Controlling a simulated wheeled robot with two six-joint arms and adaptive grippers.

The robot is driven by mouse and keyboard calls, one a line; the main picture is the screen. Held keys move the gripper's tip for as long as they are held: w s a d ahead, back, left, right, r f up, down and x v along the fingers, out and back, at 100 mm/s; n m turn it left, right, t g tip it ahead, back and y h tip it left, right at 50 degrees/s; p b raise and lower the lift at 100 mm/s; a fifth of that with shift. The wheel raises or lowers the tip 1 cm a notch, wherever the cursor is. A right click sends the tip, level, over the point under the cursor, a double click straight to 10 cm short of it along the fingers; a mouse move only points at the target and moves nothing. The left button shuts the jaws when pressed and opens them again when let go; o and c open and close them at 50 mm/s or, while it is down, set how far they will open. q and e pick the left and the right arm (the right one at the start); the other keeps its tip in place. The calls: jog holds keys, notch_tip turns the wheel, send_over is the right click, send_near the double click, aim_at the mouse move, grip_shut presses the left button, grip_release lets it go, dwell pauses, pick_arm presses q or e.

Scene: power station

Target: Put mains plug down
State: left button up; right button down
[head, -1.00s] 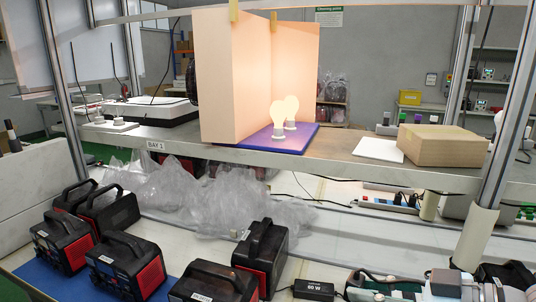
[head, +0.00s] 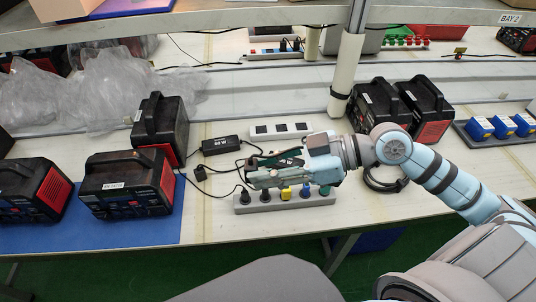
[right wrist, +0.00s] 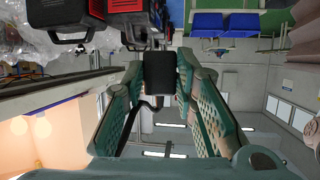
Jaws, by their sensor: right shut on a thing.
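My right gripper (head: 252,178) reaches in from the right, low over the bench and beside the grey power strip (head: 287,204). In the right wrist view its green fingers (right wrist: 158,75) are shut on a black block with a dark cable, which looks like the mains plug (right wrist: 159,72). In the head view I cannot clearly make out the held plug against the fingers. The strip has several plugs in it, including a yellow plug (head: 286,193) and a blue plug (head: 305,190). My left gripper is not in view.
A black adapter (head: 221,145) with cables lies behind the gripper, next to a white socket block (head: 281,131). A small black plug-like piece (head: 200,173) lies to the left. Black-and-red power units (head: 125,184) stand at left. Bare bench shows right of the strip.

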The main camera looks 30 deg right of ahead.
jog(key=a+r+n+g+y, duration=0.1)
jog(key=a+r+n+g, duration=0.5)
jog(key=a, duration=0.4)
jog(key=d+r+m+t, duration=0.3)
jog(key=r+m+t, duration=0.1)
jog(key=r, duration=0.5)
jog(key=w+d+f+m+t+h, duration=0.2)
jog(key=w+d+m+t, duration=0.1)
jog(key=w+d, duration=0.15)
jog(key=s+d+f, duration=0.2)
jog(key=f, duration=0.5)
jog(key=s+d+f, duration=0.2)
jog(key=d+f, duration=0.1)
jog(key=f, duration=0.3)
notch_tip(320, 180, up, 4)
jog(key=p, duration=0.5)
jog(key=shift+s+a+m+t, duration=0.15)
jog(key=shift+m+t, duration=0.15)
